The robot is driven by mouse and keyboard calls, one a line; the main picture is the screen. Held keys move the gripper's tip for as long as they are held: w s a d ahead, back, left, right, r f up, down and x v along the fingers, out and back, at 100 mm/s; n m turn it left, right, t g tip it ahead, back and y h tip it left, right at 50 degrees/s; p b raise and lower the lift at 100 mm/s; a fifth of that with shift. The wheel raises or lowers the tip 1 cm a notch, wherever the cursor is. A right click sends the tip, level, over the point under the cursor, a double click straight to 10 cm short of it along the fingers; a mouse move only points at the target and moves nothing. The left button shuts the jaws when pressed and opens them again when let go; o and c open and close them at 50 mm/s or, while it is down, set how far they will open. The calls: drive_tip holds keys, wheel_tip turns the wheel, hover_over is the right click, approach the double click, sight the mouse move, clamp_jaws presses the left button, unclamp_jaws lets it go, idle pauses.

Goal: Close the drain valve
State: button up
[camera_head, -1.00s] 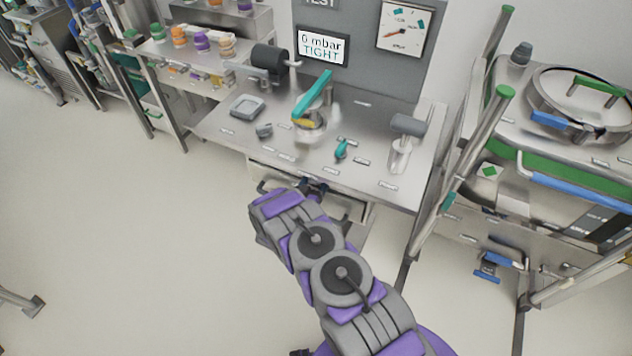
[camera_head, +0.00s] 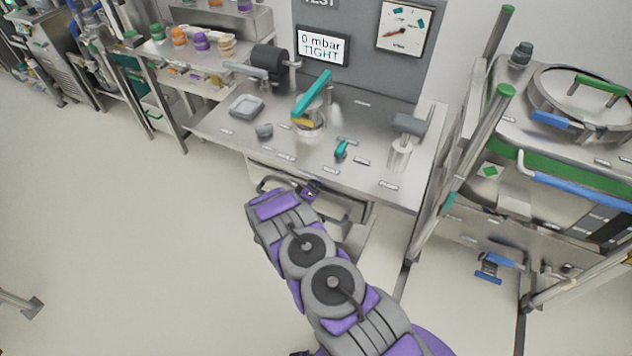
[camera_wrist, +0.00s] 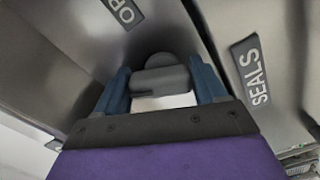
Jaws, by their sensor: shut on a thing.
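A blue-handled valve (camera_head: 490,266) hangs low under the vessel cart at the right in the head view. I cannot tell for sure that it is the drain valve, or how its handle stands. My gripper (camera_head: 310,193) is at the drawer front below the workbench, far left of that valve. In the wrist view, the blue fingers of my gripper (camera_wrist: 163,88) are on either side of a dark grey handle (camera_wrist: 160,76), shut on it. A label reading SEALS (camera_wrist: 254,75) is on the metal front beside it. My arm hides part of the drawer in the head view.
The workbench (camera_head: 222,128) holds a teal-levered fitting (camera_head: 313,93), a small teal valve (camera_head: 341,149), a square tray (camera_head: 247,106) and a grey-topped post (camera_head: 401,150). A screen reads 0 mbar TIGHT (camera_head: 322,46). The lidded vessel (camera_head: 580,100) stands right.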

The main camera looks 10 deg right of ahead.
drive_tip(key=n, duration=0.4)
drive_tip(key=shift+w+a+n, duration=0.15)
drive_tip(key=shift+a+n, duration=0.15)
drive_tip(key=shift+n, duration=0.1)
idle(0.4)
drive_tip(key=o, duration=1)
drive_tip(key=shift+w+a, duration=0.1)
drive_tip(key=shift+c, duration=0.2)
drive_tip(key=shift+s, duration=0.35)
drive_tip(key=p+v, duration=0.2)
drive_tip(key=v, duration=1.5)
drive_tip(key=shift+w+a, duration=0.1)
drive_tip(key=shift+w, duration=0.05)
